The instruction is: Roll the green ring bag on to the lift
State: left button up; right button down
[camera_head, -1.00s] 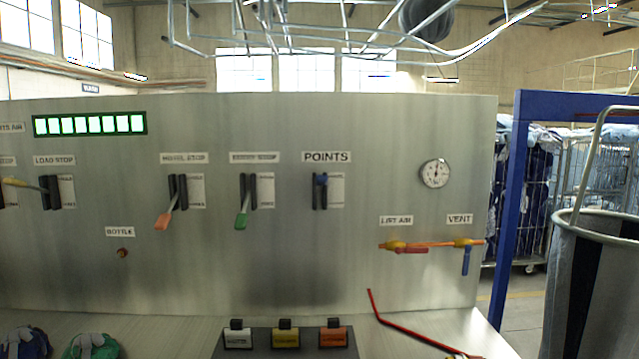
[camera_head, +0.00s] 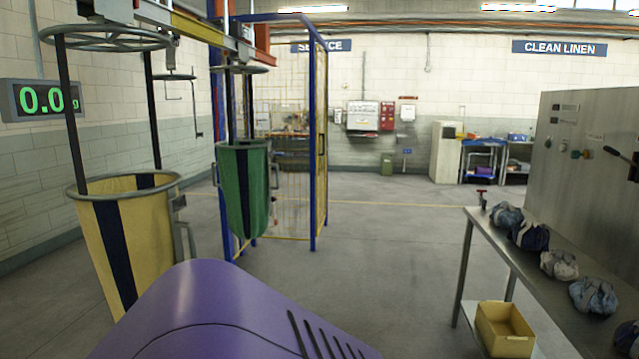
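The green ring bag (camera_head: 245,195) hangs from the overhead rail (camera_head: 207,30) left of centre, upright, with a dark stripe and a ring at its top. It hangs in front of or beside a blue-posted frame with yellow mesh (camera_head: 290,130), which may be the lift; I cannot tell whether the bag is inside it. A yellow bag with a dark stripe (camera_head: 135,240) hangs nearer on the left. Neither of my grippers shows in the head view.
A steel bench (camera_head: 470,212) with several cloth bundles and a control panel (camera_head: 590,140) stands at the right. A yellow bin (camera_head: 505,330) sits under it. A display (camera_head: 40,100) at the left reads 0.0. The middle floor is clear.

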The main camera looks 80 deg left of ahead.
aim_at(245, 166)
jog(key=u, duration=2.95)
jog(key=i+z, duration=0.15)
jog(key=z, duration=0.2)
jog(key=i, duration=3.75)
jog(key=i+l+u, duration=0.15)
jog(key=i, duration=0.9)
jog(key=i+u, duration=0.15)
jog(key=u, duration=0.15)
